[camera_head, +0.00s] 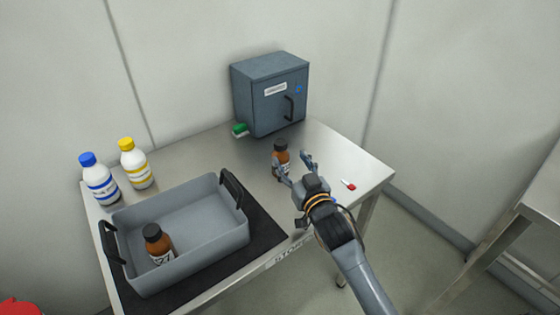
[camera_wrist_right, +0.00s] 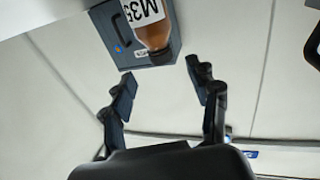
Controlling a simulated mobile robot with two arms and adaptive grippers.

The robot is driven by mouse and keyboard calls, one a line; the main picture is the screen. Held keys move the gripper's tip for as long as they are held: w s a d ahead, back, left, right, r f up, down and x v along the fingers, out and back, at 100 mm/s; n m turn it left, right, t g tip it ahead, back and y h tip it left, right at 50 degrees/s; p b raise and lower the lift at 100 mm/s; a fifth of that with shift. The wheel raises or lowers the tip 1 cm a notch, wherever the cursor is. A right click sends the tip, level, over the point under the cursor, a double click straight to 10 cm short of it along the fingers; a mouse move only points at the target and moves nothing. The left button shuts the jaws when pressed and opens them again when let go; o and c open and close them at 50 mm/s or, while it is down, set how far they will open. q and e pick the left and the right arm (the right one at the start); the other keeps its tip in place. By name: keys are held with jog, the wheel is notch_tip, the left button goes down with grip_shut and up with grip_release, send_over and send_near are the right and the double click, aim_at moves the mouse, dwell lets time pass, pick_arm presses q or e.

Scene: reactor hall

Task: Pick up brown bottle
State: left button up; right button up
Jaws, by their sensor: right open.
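A brown bottle (camera_head: 281,157) with a black cap stands upright on the steel table, in front of the grey cabinet. My right gripper (camera_head: 295,169) is open beside it, its fingers pointing toward the bottle, one overlapping its lower part in the head view. In the right wrist view the bottle (camera_wrist_right: 153,30), with a white label reading M35, lies beyond the open, empty fingertips (camera_wrist_right: 164,84). A second brown bottle (camera_head: 154,240) with a black cap stands in the grey crate (camera_head: 205,245). My left gripper is not in view.
The crate sits on a black mat (camera_head: 262,228) on the table (camera_head: 330,150). A blue-capped bottle (camera_head: 98,180) and a yellow-capped bottle (camera_head: 135,163) stand behind it. The cabinet (camera_head: 270,92), a green item (camera_head: 240,130) and a small red-and-white item (camera_head: 348,185) are also on the table.

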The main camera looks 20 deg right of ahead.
aim_at(283, 148)
jog(key=w, duration=0.2)
jog(key=shift+w+a+f, duration=0.1)
jog(key=shift+w, duration=0.75)
jog(key=w, duration=0.3)
jog(key=shift+w+a+r, duration=0.2)
jog(key=shift+w+r, duration=0.05)
jog(key=shift+w, duration=0.5)
jog(key=shift+c, duration=1.4)
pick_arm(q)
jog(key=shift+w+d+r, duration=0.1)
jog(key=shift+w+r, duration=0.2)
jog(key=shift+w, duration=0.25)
pick_arm(e)
grip_shut()
